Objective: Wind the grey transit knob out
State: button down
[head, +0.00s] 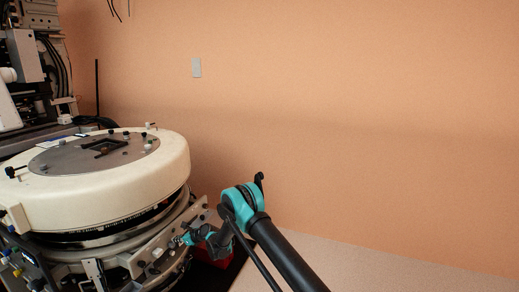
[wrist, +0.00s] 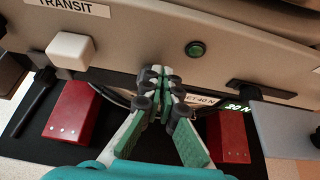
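A TRANSIT label (wrist: 70,6) is at the top left of the wrist view on a grey-beige panel. A pale, rounded square knob (wrist: 72,47) sits just below it; it looks off-white, and I take it for the transit knob. My gripper (wrist: 162,76) is to the right of this knob and apart from it. Its dark-padded fingertips are together in front of the panel, with nothing visible between them. The fingertips partly hide a small label on the panel.
Red blocks stand at the left (wrist: 70,112) and right (wrist: 228,136) below the panel. A green button (wrist: 195,49) and a black handle (wrist: 262,90) are to the right. A grey plate (wrist: 285,128) juts out at far right. The round cream machine (head: 160,165) rises above.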

jog(key=shift+s+a, duration=0.2)
jog(key=shift+s, duration=0.4)
jog(key=shift+s+a, duration=0.15)
jog(key=shift+s, duration=0.15)
jog(key=shift+s+f, duration=0.1)
jog(key=shift+s, duration=0.15)
dwell(0.3)
jog(key=shift+r, duration=0.35)
jog(key=d, duration=0.1)
jog(key=s+d, duration=0.1)
jog(key=d, duration=0.1)
jog(key=s+d, duration=0.1)
jog(key=d, duration=0.1)
jog(key=shift+s+d, duration=0.15)
jog(key=shift+s, duration=0.05)
